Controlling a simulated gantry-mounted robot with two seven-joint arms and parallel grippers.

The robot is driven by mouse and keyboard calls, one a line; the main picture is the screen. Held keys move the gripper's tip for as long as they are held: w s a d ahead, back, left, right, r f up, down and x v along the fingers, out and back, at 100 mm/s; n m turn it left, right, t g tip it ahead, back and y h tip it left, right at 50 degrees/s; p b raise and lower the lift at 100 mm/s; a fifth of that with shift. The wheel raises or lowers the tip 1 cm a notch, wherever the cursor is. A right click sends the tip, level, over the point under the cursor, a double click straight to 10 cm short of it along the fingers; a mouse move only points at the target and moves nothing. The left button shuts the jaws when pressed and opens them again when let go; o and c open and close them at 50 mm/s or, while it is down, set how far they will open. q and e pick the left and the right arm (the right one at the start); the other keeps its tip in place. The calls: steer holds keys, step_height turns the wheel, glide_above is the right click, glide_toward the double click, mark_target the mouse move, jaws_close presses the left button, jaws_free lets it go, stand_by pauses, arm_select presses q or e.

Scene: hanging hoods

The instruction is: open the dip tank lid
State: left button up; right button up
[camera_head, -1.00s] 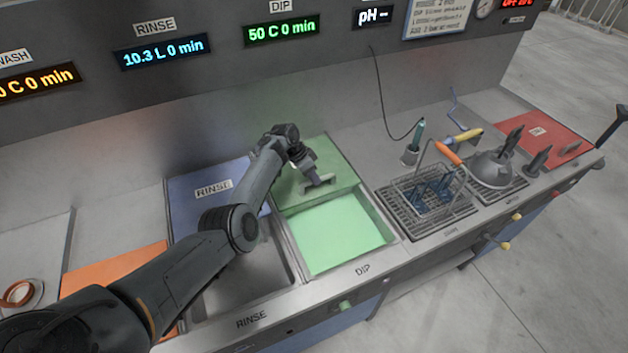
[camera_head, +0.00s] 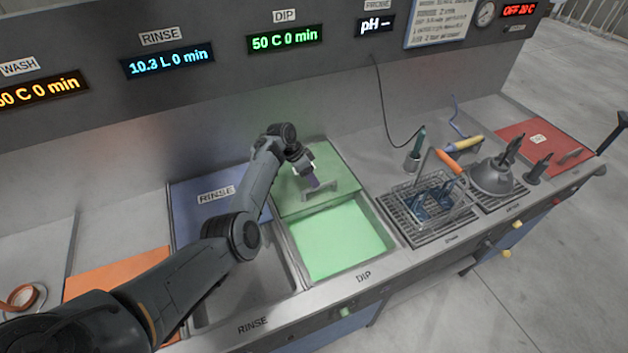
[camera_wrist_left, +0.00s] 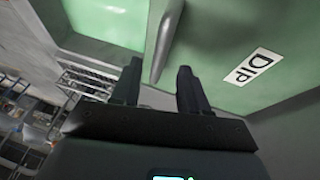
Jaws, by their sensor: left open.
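The green dip tank lid (camera_head: 328,163) lies slid back behind the tank opening, and the bright green bath (camera_head: 340,240) is uncovered in front of it. The lid's grey bar handle (camera_head: 318,193) is near its front edge. My left gripper (camera_head: 313,183) is over the lid at the handle. In the left wrist view, the open fingers (camera_wrist_left: 160,82) point at the handle (camera_wrist_left: 166,40), which lies in line with the gap between them. The DIP label (camera_wrist_left: 252,67) is to the right. I cannot tell whether a finger touches the bar. My right gripper is not in view.
The blue rinse lid (camera_head: 205,198) and an open rinse basin lie left, under my left arm. A wire basket (camera_head: 430,203) on a drain grate, a probe in a cup (camera_head: 414,160) and a showerhead-like grey piece (camera_head: 492,178) stand right. A red lid (camera_head: 540,140) is far right.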

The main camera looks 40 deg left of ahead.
arm_select(q)
steer(key=p+v, duration=0.1)
steer(key=v, duration=0.6)
steer(key=shift+r, duration=0.2)
steer(key=shift+s+a+f, duration=0.1)
steer(key=shift+a, duration=0.05)
steer(key=s+d+f+n+g+y, duration=0.1)
steer(key=s+d+f+n+y, duration=0.1)
steer(key=s+f+y, duration=0.65)
steer(key=s+d+r+t+h, duration=0.15)
steer(key=s+d+h, duration=0.35)
steer(key=s+d, duration=2.25)
step_height(320, 180, up, 23)
steer(key=w+d+p, duration=0.1)
steer(key=p, duration=2.1)
steer(key=shift+w+p, duration=0.15)
steer(key=shift+p, duration=0.25)
